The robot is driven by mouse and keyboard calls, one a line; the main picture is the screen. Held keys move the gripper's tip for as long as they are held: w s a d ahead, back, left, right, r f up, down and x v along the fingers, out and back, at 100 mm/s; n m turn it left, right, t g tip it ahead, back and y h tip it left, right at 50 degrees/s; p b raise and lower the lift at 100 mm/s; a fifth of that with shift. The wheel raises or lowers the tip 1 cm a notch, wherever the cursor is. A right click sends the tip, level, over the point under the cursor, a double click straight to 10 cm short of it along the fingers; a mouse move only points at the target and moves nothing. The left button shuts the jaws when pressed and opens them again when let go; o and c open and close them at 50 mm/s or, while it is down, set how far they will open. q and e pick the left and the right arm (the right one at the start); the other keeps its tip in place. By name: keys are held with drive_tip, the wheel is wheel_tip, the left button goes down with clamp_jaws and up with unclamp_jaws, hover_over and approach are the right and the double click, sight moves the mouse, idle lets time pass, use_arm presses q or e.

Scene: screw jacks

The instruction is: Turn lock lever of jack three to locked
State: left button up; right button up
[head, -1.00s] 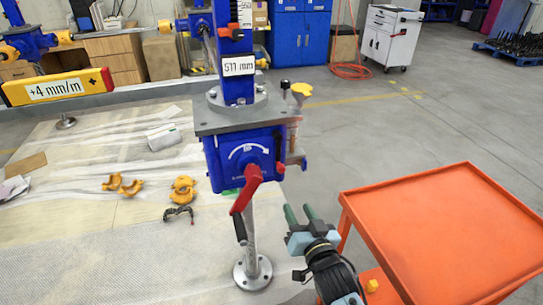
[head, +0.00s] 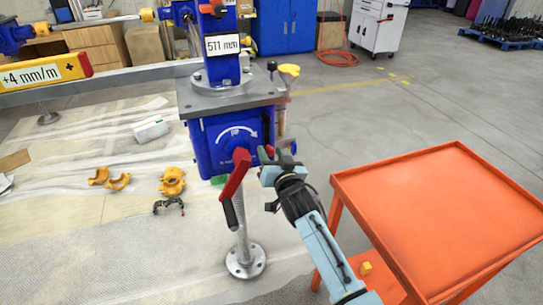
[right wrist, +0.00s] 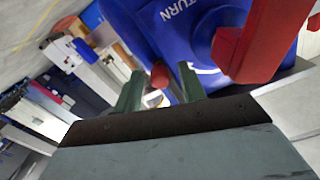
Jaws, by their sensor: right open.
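No jack number is readable. A red crank arm (head: 236,172) with a black grip (head: 230,213) hangs from its front, under a white turn arrow. My right gripper (head: 268,154) is open at the right part of the jack's front, just right of the crank. In the right wrist view, a small red rounded tip (right wrist: 161,75) shows between the green fingers (right wrist: 160,93); it may be the lock lever. Contact cannot be told. My left gripper is not in view.
The red crank (right wrist: 262,40) looms close at the right wrist view's upper right. An orange cart (head: 440,215) stands at the right. Yellow clamps (head: 172,181) and a white box (head: 150,130) lie on the sheeted floor. A yellow level bar (head: 45,72) is at the left.

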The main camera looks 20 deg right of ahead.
drive_tip(key=shift+w, duration=0.25)
clamp_jaws()
